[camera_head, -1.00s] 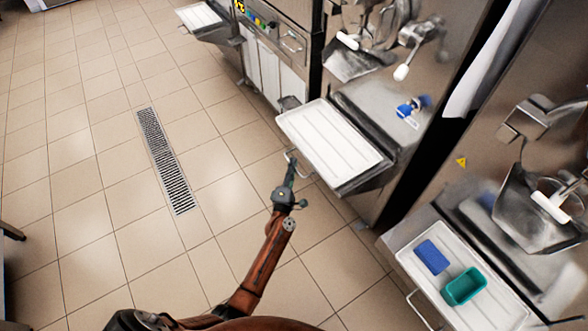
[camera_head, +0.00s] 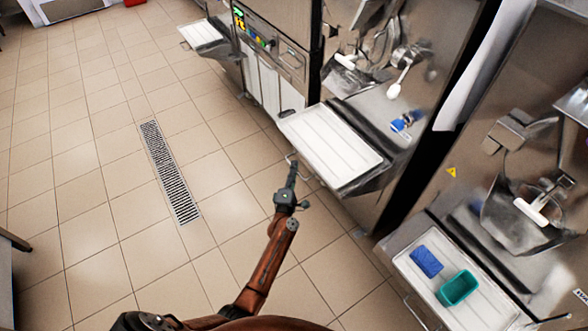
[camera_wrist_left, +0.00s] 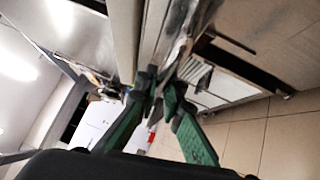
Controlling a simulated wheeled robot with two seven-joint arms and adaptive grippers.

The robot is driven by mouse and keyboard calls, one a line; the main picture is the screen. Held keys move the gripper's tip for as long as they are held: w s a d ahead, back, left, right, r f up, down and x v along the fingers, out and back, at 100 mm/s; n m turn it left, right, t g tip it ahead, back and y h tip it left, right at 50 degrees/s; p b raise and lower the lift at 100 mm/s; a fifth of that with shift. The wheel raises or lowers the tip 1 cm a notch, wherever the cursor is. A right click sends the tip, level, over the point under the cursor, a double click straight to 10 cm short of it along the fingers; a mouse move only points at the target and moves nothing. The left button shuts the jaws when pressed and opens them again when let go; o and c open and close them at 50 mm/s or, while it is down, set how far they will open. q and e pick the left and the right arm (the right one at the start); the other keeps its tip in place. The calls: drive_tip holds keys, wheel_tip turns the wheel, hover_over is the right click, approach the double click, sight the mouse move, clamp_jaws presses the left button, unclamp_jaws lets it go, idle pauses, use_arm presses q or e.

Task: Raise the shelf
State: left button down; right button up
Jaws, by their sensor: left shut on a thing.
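The shelf (camera_head: 352,186) is a metal ledge with a white ribbed tray (camera_head: 330,143) on the front of the middle freezer. A thin metal loop handle (camera_head: 305,176) stands out from its left edge. My left gripper (camera_head: 292,168) is at this handle and shut on it. In the left wrist view the green fingers of my left gripper (camera_wrist_left: 160,100) close around a narrow part in front of the metal edge; the exact contact is partly hidden. I cannot tell the shelf's tilt exactly. My right gripper is not in view.
Another freezer's shelf at the lower right holds a blue sponge (camera_head: 426,262) and a teal container (camera_head: 459,288). A further white tray (camera_head: 200,35) stands out at the upper left. The tiled floor left of my arm is open, with a drain grate (camera_head: 170,172).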

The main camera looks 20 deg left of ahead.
use_arm(q)
drive_tip(key=shift+r, duration=0.25)
drive_tip(key=c, duration=2.1)
unclamp_jaws()
drive_tip(key=shift+s+f, duration=0.1)
drive_tip(key=shift+s, duration=0.05)
drive_tip(key=v, duration=0.7)
drive_tip(key=shift+s, duration=0.1)
